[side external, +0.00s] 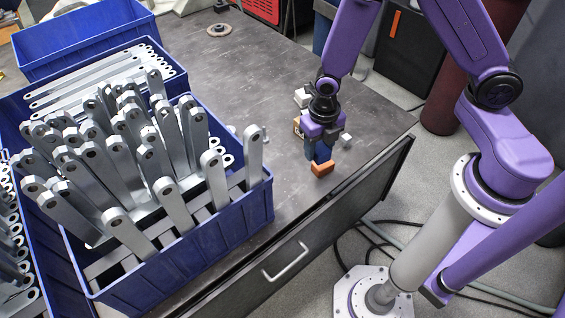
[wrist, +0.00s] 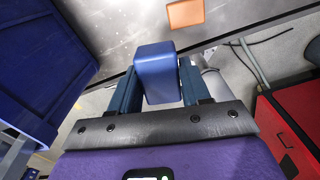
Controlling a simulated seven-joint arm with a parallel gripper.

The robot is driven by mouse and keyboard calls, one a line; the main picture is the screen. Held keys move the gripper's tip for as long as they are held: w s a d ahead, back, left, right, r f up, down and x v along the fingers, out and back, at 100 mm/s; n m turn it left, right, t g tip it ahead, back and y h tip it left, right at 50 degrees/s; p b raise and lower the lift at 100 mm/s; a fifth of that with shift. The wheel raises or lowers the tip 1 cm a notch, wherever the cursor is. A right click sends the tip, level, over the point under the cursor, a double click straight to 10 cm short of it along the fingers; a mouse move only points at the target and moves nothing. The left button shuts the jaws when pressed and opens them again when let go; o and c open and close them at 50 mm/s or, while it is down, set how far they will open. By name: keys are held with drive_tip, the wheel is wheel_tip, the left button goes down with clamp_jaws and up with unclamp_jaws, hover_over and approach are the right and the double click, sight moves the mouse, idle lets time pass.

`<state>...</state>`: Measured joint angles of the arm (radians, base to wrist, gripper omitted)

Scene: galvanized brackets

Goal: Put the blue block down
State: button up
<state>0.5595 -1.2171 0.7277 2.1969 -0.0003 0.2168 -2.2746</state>
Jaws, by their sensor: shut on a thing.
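The blue block (wrist: 157,72) sits between the two blue fingers of my gripper (wrist: 157,84) in the wrist view. My gripper is shut on it. In the side view my gripper (side external: 320,157) points down over the table near its right edge. There the block is hard to tell from the fingers, which are also blue. I cannot tell whether the block touches the table. An orange block (side external: 322,169) lies close by, on the near side of my gripper; it also shows in the wrist view (wrist: 185,11), apart from the blue block.
White blocks (side external: 302,97) and a small pale block (side external: 346,140) stand around my gripper. A blue crate (side external: 190,256) full of metal brackets stands at left, with more blue crates beyond. The dark table (side external: 235,75) is mostly clear between; its right edge is near.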

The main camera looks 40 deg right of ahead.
drive_tip(key=s+n, duration=0.1)
drive_tip(key=s+a+n, duration=0.1)
drive_tip(key=shift+s+a, duration=0.1)
drive_tip(key=shift+s, duration=0.25)
drive_tip(key=shift+w+a, duration=0.1)
drive_tip(key=shift+a, duration=0.05)
drive_tip(key=w+a+f, duration=0.1)
drive_tip(key=w+f, duration=0.2)
drive_tip(key=w, duration=0.1)
drive_tip(key=w+a+f, duration=0.2)
drive_tip(key=w+f, duration=0.1)
drive_tip(key=w, duration=0.1)
drive_tip(key=w+a+f, duration=0.1)
drive_tip(key=w+f, duration=0.2)
drive_tip(key=w, duration=0.1)
drive_tip(key=shift+w+a+f, duration=0.15)
drive_tip(key=shift+a+f, duration=0.1)
drive_tip(key=shift+a, duration=0.15)
drive_tip(key=shift+w+a+f, duration=0.1)
drive_tip(key=shift+w+f, duration=0.05)
drive_tip(key=shift+f, duration=1.55)
drive_tip(key=shift+f, duration=0.15)
drive_tip(key=o, duration=1.2)
drive_tip(key=shift+o, duration=0.2)
